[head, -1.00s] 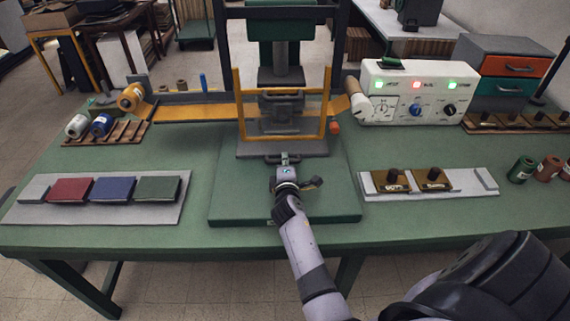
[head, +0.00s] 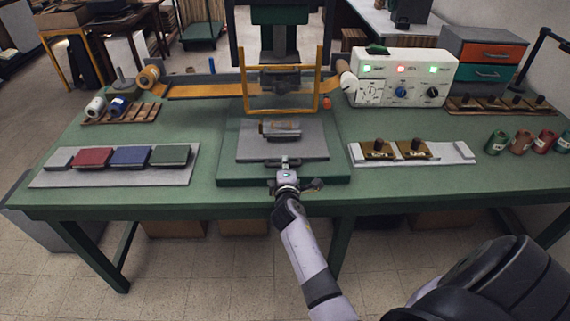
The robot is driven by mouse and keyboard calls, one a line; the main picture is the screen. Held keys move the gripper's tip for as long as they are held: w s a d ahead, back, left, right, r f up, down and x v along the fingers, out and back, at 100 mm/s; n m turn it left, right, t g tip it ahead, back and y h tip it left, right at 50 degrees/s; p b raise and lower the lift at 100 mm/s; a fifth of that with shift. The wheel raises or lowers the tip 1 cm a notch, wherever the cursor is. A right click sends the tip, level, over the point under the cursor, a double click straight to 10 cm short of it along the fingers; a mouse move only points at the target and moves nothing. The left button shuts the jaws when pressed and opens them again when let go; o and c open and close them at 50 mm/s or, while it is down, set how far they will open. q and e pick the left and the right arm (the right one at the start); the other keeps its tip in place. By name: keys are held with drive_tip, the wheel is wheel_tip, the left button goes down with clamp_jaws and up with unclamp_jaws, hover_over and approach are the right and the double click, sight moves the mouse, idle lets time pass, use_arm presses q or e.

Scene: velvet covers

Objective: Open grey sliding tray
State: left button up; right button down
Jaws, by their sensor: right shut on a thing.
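The grey sliding tray (head: 312,151) lies out in front of the press on its green base (head: 232,168), clear of the yellow frame. A small metal block (head: 281,128) sits on the tray's middle. My right gripper (head: 285,168) is at the tray's front edge, shut on its handle (head: 284,161), which it partly hides. My left gripper is not in view.
A yellow guard frame (head: 245,92) stands behind the tray. A white control box (head: 405,75) with lit lamps is at the back right. Coloured blocks on a grey board (head: 178,175) lie left, and brown knobbed pieces on a pale strip (head: 445,154) lie right.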

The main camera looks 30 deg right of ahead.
drive_tip(key=c, duration=1.9)
unclamp_jaws()
drive_tip(key=shift+v, duration=3.75)
